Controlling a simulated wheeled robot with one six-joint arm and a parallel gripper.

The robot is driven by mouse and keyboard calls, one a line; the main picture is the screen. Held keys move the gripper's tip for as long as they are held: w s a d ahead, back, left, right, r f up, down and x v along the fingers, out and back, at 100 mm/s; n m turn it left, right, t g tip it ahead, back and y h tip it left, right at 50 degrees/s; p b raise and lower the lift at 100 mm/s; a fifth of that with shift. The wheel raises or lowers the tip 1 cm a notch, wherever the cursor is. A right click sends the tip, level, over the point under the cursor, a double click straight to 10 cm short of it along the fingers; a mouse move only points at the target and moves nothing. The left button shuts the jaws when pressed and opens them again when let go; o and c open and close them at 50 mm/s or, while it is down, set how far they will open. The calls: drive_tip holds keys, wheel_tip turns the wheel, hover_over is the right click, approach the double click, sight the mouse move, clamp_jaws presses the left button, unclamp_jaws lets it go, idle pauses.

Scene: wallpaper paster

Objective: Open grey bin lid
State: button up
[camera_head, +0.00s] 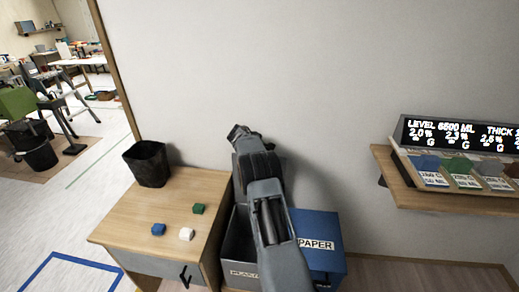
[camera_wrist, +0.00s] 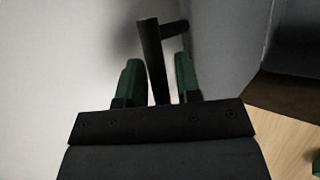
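The grey bin (camera_head: 245,273) stands on the floor between the wooden table and the blue bin, with a partly readable label on its front. My arm covers much of its top, and I cannot tell from the head view how its lid stands. My gripper (camera_head: 238,131) is at the far end of the arm, high against the wall; its fingers are not clear there. In the wrist view my gripper (camera_wrist: 160,82) has two green fingers either side of a dark bar-like handle (camera_wrist: 151,50), with narrow gaps visible on both sides.
The blue bin (camera_head: 320,250) marked PAPER is right of the grey one. The wooden table (camera_head: 130,228) at left holds a black basket (camera_head: 148,164) and green, blue and white blocks. A shelf (camera_head: 450,200) with a display is on the right wall.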

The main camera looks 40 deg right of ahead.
drive_tip(key=shift+o, duration=0.7)
drive_tip(key=shift+a, duration=0.1)
drive_tip(key=b+v, duration=0.2)
drive_tip(key=v, duration=1.1)
drive_tip(key=shift+a+r+b, duration=0.25)
drive_tip(key=shift+a+b, duration=0.05)
drive_tip(key=shift+b, duration=0.05)
drive_tip(key=shift+s, duration=0.1)
drive_tip(key=s+a+f+m+g+y, duration=0.1)
drive_tip(key=s+a+f+m+y, duration=0.25)
drive_tip(key=f, duration=0.25)
drive_tip(key=s+a+r+m+t+y, duration=0.1)
drive_tip(key=s+a+r+m+y, duration=0.1)
drive_tip(key=s+a, duration=0.8)
drive_tip(key=s+a+r+m+t+y, duration=0.2)
drive_tip(key=s+a, duration=0.9)
drive_tip(key=s, duration=0.8)
drive_tip(key=shift+a+r+y, duration=0.3)
drive_tip(key=shift+r+y, duration=0.35)
